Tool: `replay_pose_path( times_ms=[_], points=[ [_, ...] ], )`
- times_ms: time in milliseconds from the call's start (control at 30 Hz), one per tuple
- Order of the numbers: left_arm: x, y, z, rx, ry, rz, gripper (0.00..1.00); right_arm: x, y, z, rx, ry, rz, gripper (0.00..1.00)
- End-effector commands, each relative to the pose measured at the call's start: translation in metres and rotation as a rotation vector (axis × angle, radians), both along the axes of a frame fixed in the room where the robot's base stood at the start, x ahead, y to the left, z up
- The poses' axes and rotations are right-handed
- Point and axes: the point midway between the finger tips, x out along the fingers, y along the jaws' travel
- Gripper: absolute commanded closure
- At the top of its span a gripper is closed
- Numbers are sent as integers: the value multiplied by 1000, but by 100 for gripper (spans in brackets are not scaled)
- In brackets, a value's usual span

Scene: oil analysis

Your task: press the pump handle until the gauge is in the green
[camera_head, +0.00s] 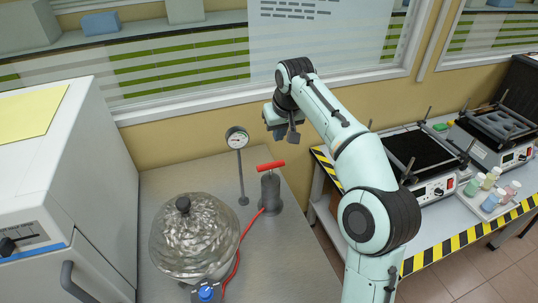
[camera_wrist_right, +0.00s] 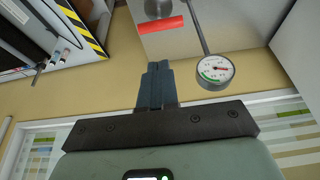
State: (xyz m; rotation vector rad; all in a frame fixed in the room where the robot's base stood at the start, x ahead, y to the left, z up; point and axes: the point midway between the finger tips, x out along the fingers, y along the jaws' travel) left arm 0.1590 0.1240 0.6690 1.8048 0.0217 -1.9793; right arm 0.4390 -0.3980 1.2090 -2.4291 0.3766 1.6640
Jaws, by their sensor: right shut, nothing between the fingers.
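The pump (camera_head: 270,192) is a grey cylinder on a round base, standing on the steel bench. Its red bar handle (camera_head: 270,166) sits raised on top and also shows in the right wrist view (camera_wrist_right: 150,38). The round white gauge (camera_head: 237,139) stands on a thin post left of the pump. Its face (camera_wrist_right: 215,69) shows a green arc; the needle is too small to read surely. My right gripper (camera_head: 293,137) is shut and empty, above and behind the handle, apart from it. Its closed fingers (camera_wrist_right: 157,70) show in the wrist view. My left gripper is not in view.
A silver domed vessel (camera_head: 190,240) with a black knob stands front left of the pump, with a red hose (camera_head: 238,262) between them. A white cabinet (camera_head: 75,150) borders the left. The wall and window are close behind. A striped-edge table (camera_head: 440,250) with devices stands right.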

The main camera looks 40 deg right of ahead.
Motion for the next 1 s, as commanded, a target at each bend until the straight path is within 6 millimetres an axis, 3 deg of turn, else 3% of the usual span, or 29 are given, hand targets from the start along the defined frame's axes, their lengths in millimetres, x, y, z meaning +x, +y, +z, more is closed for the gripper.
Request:
replay_pose_path(
  times_ms=[333,800,1000],
  points=[
    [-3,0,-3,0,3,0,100,4,-1,-11,1,2,0,100],
    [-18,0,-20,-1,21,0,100,35,-11,-100,2,5,0,100],
    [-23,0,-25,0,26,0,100,40,-12,-125,0,2,1,100]
  ],
)
